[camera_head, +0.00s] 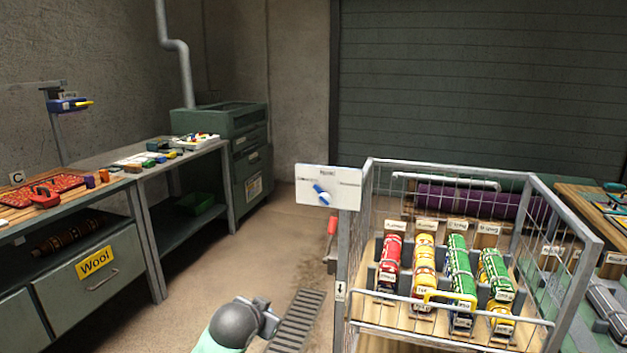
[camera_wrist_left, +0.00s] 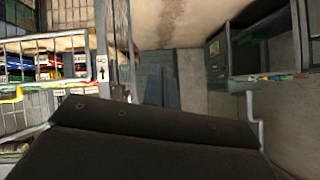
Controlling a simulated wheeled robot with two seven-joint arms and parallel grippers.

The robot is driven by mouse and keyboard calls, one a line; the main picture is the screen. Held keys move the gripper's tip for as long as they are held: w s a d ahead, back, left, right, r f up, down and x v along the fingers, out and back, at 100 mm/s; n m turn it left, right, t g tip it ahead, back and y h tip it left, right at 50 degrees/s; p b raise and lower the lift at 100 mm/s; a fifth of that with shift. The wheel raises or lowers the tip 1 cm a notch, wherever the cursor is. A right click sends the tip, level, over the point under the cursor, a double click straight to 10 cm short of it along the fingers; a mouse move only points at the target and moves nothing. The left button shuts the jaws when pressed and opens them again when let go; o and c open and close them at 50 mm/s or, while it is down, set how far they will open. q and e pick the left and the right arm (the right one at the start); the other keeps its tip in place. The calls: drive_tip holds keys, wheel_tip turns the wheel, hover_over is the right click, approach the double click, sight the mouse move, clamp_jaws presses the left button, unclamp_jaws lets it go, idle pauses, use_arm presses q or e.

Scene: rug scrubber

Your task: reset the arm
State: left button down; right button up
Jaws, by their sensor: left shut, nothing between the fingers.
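My left gripper (camera_wrist_left: 150,145) fills the lower part of the wrist view as a dark block. It is shut and empty, and its fingertips cannot be made out. It is in the open, with the wire cart (camera_wrist_left: 62,42) beyond it on the left of that view. My right gripper is not in view.
The wire cart (camera_head: 365,250) holds several red, yellow and green rolls (camera_head: 458,270). A white sign with a blue knob (camera_head: 320,193) is at its left corner. Left stands a workbench with a Wool drawer (camera_head: 95,285). A floor grate (camera_head: 298,322) lies in the clear aisle.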

use_arm(q)
drive_tip(key=s+f+n+g+p, duration=0.1)
drive_tip(key=s+f, duration=0.5)
drive_tip(key=s, duration=0.7)
drive_tip(key=s+a+f+n+g+p, duration=0.1)
drive_tip(key=s+f+g, duration=0.3)
drive_tip(key=s, duration=1)
drive_tip(key=s+a+f+n+g+p, duration=0.1)
drive_tip(key=s+f+g+p, duration=0.1)
drive_tip(key=s+f, duration=0.7)
drive_tip(key=s+g, duration=0.1)
drive_tip(key=s, duration=0.4)
drive_tip(key=shift+f+n+p, duration=0.25)
drive_tip(key=shift+n+p, duration=0.15)
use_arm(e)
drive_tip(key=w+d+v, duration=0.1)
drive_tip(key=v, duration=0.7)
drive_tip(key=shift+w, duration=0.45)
use_arm(q)
drive_tip(key=shift+a, duration=0.1)
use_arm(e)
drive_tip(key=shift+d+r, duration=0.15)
